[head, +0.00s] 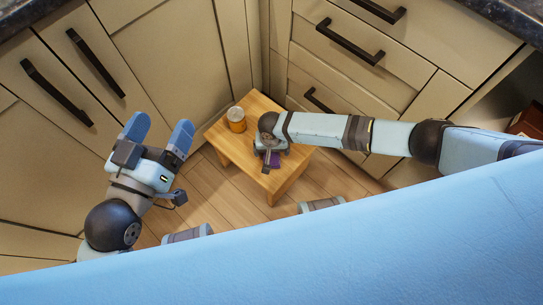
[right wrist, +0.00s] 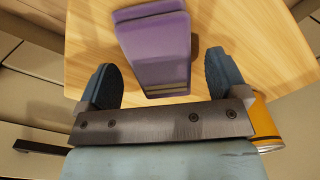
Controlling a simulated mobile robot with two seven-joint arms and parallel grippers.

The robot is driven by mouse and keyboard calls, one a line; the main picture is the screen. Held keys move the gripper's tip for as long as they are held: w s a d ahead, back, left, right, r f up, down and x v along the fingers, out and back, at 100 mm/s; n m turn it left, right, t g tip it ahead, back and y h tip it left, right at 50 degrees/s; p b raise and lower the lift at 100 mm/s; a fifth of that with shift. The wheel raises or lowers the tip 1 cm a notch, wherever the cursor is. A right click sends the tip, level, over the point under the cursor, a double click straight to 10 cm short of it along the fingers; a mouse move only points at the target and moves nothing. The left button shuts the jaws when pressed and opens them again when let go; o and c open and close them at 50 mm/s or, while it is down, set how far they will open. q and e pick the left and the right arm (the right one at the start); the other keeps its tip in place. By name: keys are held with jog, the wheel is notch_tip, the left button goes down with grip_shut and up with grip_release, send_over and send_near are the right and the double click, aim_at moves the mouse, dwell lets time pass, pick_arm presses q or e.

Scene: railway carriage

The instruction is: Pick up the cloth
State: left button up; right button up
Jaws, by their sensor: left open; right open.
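The cloth is a purple folded piece (right wrist: 155,45) lying on a small wooden table (head: 235,150). In the head view only a bit of the purple cloth (head: 275,160) shows, as my right gripper covers the rest. My right gripper (head: 269,155) is over the table, pointing down at the cloth. In the right wrist view its two blue fingers are apart, with the near end of the cloth between them in the picture and a gap on each side. My left gripper (head: 158,132) is open and empty, raised at the left, away from the table.
An orange can (head: 236,120) stands on the table's far left corner, close to my right gripper; its side also shows in the right wrist view (right wrist: 264,122). Beige cabinets with dark handles (head: 350,42) close in behind and on both sides. Wooden floor is clear left of the table.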

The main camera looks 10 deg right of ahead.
jog(key=shift+f, duration=0.7)
pick_arm(q)
jog(key=shift+f+g, duration=0.4)
jog(key=shift+f, duration=0.15)
pick_arm(e)
jog(key=c, duration=1)
pick_arm(q)
jog(key=shift+r, duration=0.1)
pick_arm(e)
jog(key=shift+r, duration=0.1)
